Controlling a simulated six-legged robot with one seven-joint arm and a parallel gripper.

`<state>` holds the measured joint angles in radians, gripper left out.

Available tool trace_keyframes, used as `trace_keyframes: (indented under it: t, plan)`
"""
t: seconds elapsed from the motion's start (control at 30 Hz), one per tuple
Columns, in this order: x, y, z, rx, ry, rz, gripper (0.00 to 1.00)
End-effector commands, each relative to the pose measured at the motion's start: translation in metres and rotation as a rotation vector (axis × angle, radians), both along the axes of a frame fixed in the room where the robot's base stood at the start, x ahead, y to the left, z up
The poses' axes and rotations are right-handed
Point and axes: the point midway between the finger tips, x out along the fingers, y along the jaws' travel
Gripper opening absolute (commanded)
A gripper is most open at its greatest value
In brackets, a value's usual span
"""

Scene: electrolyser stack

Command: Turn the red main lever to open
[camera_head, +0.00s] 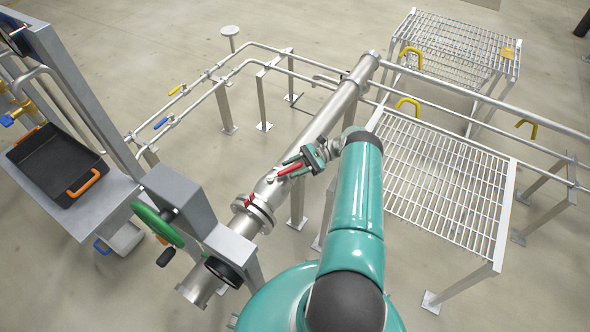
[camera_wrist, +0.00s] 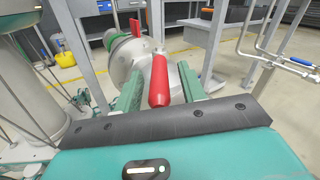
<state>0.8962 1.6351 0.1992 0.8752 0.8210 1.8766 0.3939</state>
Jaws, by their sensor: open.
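The red main lever (camera_head: 289,169) sits on the thick grey pipe (camera_head: 325,121) and points roughly along it in the head view. In the wrist view the red lever (camera_wrist: 159,82) stands between my two green fingers, its rounded end toward me. My gripper (camera_head: 303,162) is at the lever, with its jaws open. In the wrist view my gripper (camera_wrist: 159,73) has one finger on each side of the lever, with gaps visible. Whether either finger touches it I cannot tell. The lever's pivot is partly hidden.
A flange (camera_head: 262,212) with a small red part is just below the lever. A green handwheel (camera_head: 158,225) and grey box stand to the left. Thin pipes with a yellow handle (camera_head: 175,90) and a blue handle (camera_head: 160,123) run behind. A grated platform (camera_head: 445,180) is at right.

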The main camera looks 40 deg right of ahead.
Motion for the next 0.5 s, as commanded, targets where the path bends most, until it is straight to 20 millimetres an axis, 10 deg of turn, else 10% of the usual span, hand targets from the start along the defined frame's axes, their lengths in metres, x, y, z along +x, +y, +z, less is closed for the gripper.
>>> trace_keyframes:
  t: [0.5]
  plan:
    - [-0.019, 0.010, 0.058, 0.000, -0.001, -0.002, 0.41]
